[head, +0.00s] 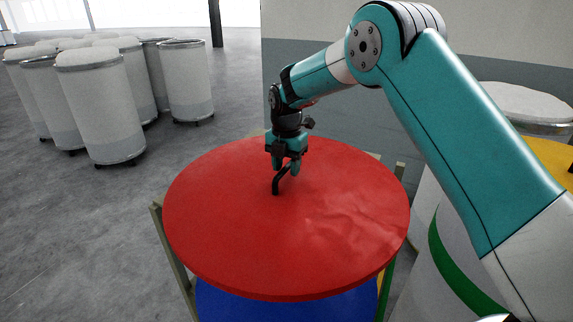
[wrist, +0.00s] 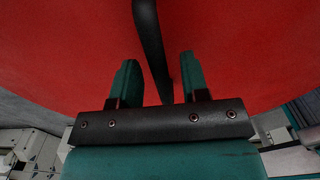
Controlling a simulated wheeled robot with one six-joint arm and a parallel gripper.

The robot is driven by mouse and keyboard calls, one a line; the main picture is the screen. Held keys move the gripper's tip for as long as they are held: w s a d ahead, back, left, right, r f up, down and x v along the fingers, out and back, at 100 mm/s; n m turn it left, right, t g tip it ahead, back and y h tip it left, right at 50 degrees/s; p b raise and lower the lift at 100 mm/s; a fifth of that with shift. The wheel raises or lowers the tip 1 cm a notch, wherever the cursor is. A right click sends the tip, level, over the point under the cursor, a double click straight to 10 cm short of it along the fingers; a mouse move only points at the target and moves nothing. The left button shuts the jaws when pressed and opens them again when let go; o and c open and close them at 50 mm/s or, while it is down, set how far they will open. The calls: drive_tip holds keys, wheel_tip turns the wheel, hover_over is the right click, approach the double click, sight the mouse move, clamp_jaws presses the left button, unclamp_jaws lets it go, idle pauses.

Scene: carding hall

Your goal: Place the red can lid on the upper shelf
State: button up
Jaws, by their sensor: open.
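The red can lid (head: 330,225) is a large flat red disc with a dark upright handle (head: 276,186) near its middle. It lies level above a blue disc, with posts of a stand around it. My gripper (head: 287,168) points down over the lid at the handle's top. In the wrist view my gripper (wrist: 158,82) has its two fingers apart, with the handle (wrist: 150,40) between them and a gap at each side. The red lid (wrist: 240,45) fills most of that view. I cannot make out the upper shelf for certain.
The blue disc (head: 285,303) sits below the red lid. Stand posts (head: 156,215) rise beside the rim. A yellow surface (head: 556,157) and a white round top (head: 528,103) are at the right. Several white cans (head: 102,110) stand back left, with open floor before them.

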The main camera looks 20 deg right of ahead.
wheel_tip(320, 180, up, 13)
drive_tip(key=b, duration=0.2)
drive_tip(key=s+a+m+y, duration=0.1)
drive_tip(key=s+m, duration=0.5)
drive_tip(key=s, duration=0.6)
drive_tip(key=s+a+f+m+y, duration=0.1)
drive_tip(key=s+a+m, duration=0.1)
drive_tip(key=s+m, duration=0.5)
drive_tip(key=s+a+f+m+y, duration=0.1)
drive_tip(key=s+m, duration=0.6)
drive_tip(key=s, duration=1.2)
drive_tip(key=shift+s+a+f+y+b, duration=0.25)
drive_tip(key=shift+a+y+b, duration=0.15)
drive_tip(key=shift+a+y, duration=0.3)
